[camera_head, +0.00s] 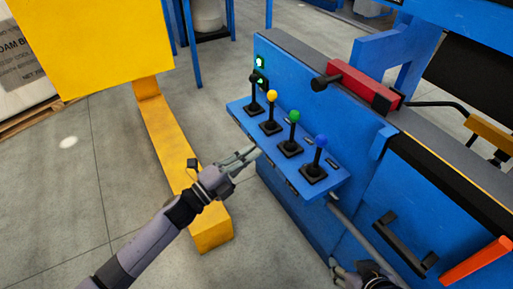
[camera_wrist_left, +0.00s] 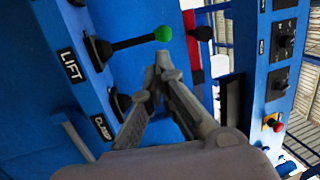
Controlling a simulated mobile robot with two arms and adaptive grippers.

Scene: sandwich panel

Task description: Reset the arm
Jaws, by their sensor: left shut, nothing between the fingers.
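My left arm comes in from the left in the head view, and its left gripper (camera_head: 250,153) is at the near left edge of the blue lever panel (camera_head: 240,112). Its fingers are together and hold nothing. In the wrist view the left gripper (camera_wrist_left: 162,62) points toward the green-knobbed lever (camera_wrist_left: 163,34), which sits by the LIFT label (camera_wrist_left: 70,65). I cannot tell whether it touches anything. My right gripper (camera_head: 345,272) shows only partly at the bottom edge of the head view, and its fingers are unclear.
The panel carries levers with black (camera_head: 254,78), yellow (camera_head: 272,95), green (camera_head: 294,116) and blue (camera_head: 321,141) knobs. A red block (camera_head: 363,86) lies on the blue machine. A yellow post base (camera_head: 185,160) stands left of the panel. Grey floor (camera_head: 70,200) is clear at left.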

